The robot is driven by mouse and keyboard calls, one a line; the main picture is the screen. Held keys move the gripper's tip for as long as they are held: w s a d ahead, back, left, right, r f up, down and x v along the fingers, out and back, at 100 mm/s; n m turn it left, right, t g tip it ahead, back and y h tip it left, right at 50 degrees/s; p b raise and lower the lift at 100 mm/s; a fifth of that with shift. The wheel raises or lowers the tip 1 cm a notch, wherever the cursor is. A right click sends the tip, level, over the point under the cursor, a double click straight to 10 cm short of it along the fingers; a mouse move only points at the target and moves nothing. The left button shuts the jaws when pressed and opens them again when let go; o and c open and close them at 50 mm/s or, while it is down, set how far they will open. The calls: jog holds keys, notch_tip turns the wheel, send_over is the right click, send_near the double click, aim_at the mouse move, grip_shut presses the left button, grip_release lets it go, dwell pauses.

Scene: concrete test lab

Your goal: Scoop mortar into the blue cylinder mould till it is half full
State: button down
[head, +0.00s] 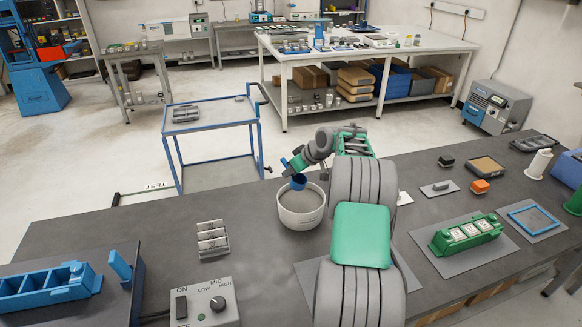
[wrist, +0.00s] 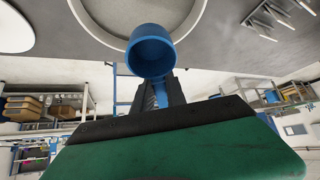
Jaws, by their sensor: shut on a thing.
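A white bowl (head: 301,218) stands on the dark bench with grey mortar (head: 306,203) inside. My gripper (head: 291,167) is shut on the handle of a blue scoop (head: 298,183), and the scoop's cup hangs at the bowl's far left, over its mouth. In the wrist view the blue scoop (wrist: 151,52) sticks out from my gripper (wrist: 160,88), in front of the bowl's rim. I see no mortar in the cup's visible part; whether it touches the bowl's content is unclear. I cannot pick out the blue cylinder mould for certain; my arm hides part of the bench.
A blue multi-compartment mould (head: 45,285) lies at front left beside a control box (head: 206,304). A metal three-part mould (head: 212,240) stands left of the bowl.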

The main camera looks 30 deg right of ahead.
aim_at(296, 179)
jog(key=shift+s+d+f+t+b, duration=0.15)
jog(key=shift+f+t+b, duration=0.25)
jog(key=shift+f+b, duration=0.55)
jog(key=shift+s+d+f+t+y+b, duration=0.1)
jog(key=shift+s+f+t+y+b, duration=0.2)
jog(key=shift+f+t+b, duration=0.85)
jog(key=shift+s+d+f+t+y+b, duration=0.1)
jog(key=shift+s+f+t+y+b, duration=0.4)
jog(key=shift+b, duration=1.35)
jog(key=shift+s+f+t+b, duration=0.2)
jog(key=shift+f+t+b, duration=0.25)
jog(key=shift+f+b, duration=0.85)
jog(key=g+p, duration=0.1)
jog(key=p, duration=0.1)
jog(key=g+h+p, duration=0.1)
jog(key=g+p, duration=0.1)
jog(key=s+g+p, duration=0.1)
jog(key=p, duration=0.1)
jog(key=shift+s+d+r, duration=0.1)
jog(key=shift+d+r, duration=0.05)
jog(key=shift+r, duration=0.2)
jog(key=shift+r+g+h+p, duration=0.3)
jog(key=shift+r+g+p, duration=0.5)
jog(key=shift+p, duration=0.4)
jog(key=shift+w+r+g+h+p, duration=0.25)
jog(key=shift+r+g+p, duration=0.3)
jog(key=shift+r+p, duration=0.4)
jog(key=shift+w+r+g+h+p, duration=0.2)
jog(key=shift+r+g+p, duration=0.4)
jog(key=shift+p, duration=0.55)
